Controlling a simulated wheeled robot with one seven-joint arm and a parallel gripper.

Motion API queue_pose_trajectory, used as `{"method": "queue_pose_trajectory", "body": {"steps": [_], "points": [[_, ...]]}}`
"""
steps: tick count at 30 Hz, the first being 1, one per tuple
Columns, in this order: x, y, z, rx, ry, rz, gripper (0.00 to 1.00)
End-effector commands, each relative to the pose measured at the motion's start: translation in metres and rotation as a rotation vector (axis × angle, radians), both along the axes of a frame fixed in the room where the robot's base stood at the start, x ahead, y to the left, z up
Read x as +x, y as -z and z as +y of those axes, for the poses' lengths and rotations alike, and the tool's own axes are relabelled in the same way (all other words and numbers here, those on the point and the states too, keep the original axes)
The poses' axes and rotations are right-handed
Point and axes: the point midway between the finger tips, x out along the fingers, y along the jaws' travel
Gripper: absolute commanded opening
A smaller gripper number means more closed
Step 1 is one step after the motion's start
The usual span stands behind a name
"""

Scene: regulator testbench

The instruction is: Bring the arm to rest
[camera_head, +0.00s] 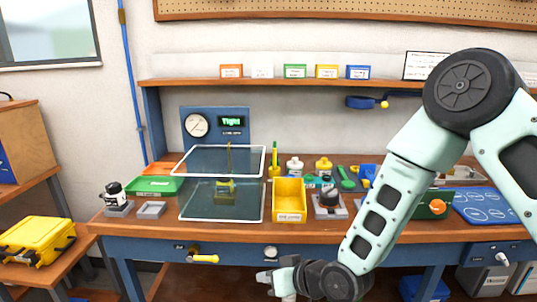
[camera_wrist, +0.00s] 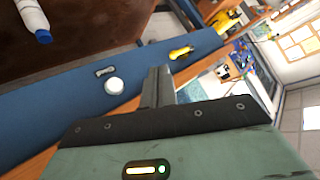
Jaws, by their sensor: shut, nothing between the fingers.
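My arm reaches in from the right in the head view, bent down in front of the bench. My gripper (camera_head: 277,281) is low, in front of the bench's blue front panel and below the tabletop, pointing left. In the wrist view my gripper (camera_wrist: 159,78) shows as dark fingers close together, with nothing between them. It seems to touch nothing. The workbench (camera_head: 240,232) stands behind it, and its blue front also shows in the wrist view (camera_wrist: 140,72).
A yellow-handled valve (camera_head: 205,258) sticks out of the front panel. A yellow case (camera_head: 38,240) sits at left.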

Motion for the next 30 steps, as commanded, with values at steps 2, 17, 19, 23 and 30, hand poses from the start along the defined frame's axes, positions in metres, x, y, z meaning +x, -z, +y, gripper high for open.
{"method": "queue_pose_trajectory", "body": {"steps": [2, 17, 19, 23, 30], "points": [[-0.016, -0.021, -0.005, -0.109, -0.044, 0.029, 0.0], [-0.171, -0.128, -0.098, -0.671, -0.161, 0.342, 0.0], [-0.195, -0.14, -0.113, -0.719, -0.166, 0.39, 0.0], [-0.228, -0.156, -0.132, -0.778, -0.175, 0.458, 0.0], [-0.249, -0.164, -0.144, -0.811, -0.183, 0.504, 0.0]]}}
